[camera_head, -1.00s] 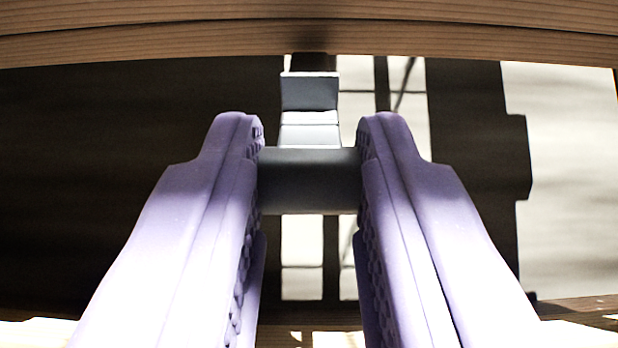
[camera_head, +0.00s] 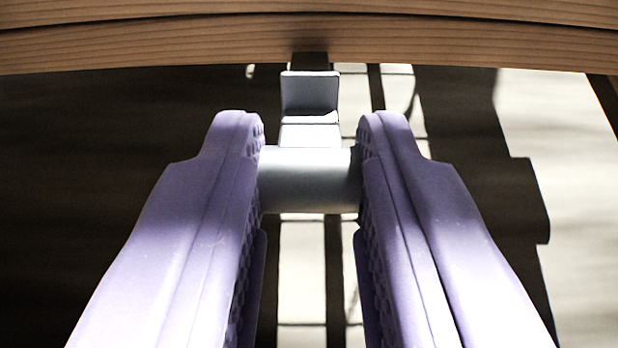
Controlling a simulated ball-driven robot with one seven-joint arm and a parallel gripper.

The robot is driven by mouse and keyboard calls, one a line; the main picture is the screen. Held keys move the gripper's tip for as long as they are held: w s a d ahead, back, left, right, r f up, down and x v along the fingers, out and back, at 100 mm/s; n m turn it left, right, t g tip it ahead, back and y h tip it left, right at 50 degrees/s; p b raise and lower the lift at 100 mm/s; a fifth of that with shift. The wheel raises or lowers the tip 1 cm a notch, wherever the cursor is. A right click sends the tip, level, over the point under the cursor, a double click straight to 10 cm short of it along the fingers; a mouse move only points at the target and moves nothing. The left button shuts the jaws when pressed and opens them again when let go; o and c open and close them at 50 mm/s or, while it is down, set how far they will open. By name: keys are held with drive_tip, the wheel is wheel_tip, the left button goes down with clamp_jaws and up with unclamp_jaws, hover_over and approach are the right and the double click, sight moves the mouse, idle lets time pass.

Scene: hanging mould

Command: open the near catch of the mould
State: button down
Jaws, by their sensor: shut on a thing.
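The near catch (camera_head: 311,95) is a grey metal piece with an upright plate, a short arm and a cylindrical crossbar handle (camera_head: 308,180). It hangs below the lower edge of the wooden mould (camera_head: 310,38), which spans the top of the view. My gripper (camera_head: 310,165) has two purple padded fingers, one at each end of the handle. It is shut on the handle, gripping it end to end. The joint where the catch meets the mould is in dark shade.
Below and behind the catch lies a floor (camera_head: 555,130) with bright patches and dark shadow bars. The space around my fingers looks clear. The mould's wooden underside is close above the catch.

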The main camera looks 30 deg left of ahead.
drive_tip(key=c, duration=0.9)
unclamp_jaws()
drive_tip(key=p+v, duration=0.3)
drive_tip(key=v, duration=0.4)
drive_tip(key=shift+s+d+r+p, duration=0.2)
drive_tip(key=shift+s+p, duration=0.05)
drive_tip(key=shift+p, duration=0.05)
